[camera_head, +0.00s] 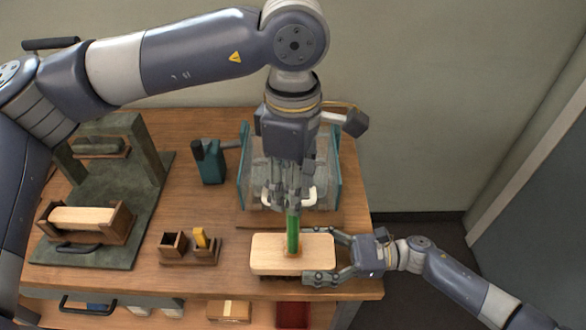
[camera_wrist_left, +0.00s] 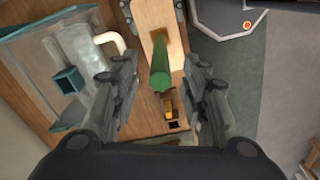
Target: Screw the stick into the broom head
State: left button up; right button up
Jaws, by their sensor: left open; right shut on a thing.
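The broom head (camera_head: 268,254), a pale wooden block, lies near the front right edge of the table. The green stick (camera_head: 293,232) stands upright in the hole at its middle; how deep it sits cannot be told. My left gripper (camera_head: 290,207) is above the stick, pointing down. In the left wrist view its open fingers (camera_wrist_left: 161,95) are on either side of the stick (camera_wrist_left: 161,70), with gaps between. The broom head (camera_wrist_left: 152,18) shows behind it there. My right gripper (camera_head: 335,258) is shut on the right end of the broom head.
A clear bin with teal sides (camera_head: 333,170) stands behind the broom head. A teal tool (camera_head: 211,162) stands left of it. Small wooden boxes (camera_head: 190,258) sit left of the broom head. A dark green fixture (camera_head: 105,245) holding a wooden block (camera_head: 85,217) fills the table's left.

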aim_at(293, 217)
pick_arm(q)
notch_tip(293, 217, down, 9)
jog(key=shift+r, duration=0.1)
dwell(0.4)
grip_shut()
grip_release()
jog(key=shift+r, duration=0.1)
notch_tip(293, 217, up, 12)
jog(key=shift+f, duration=0.1)
dwell(0.3)
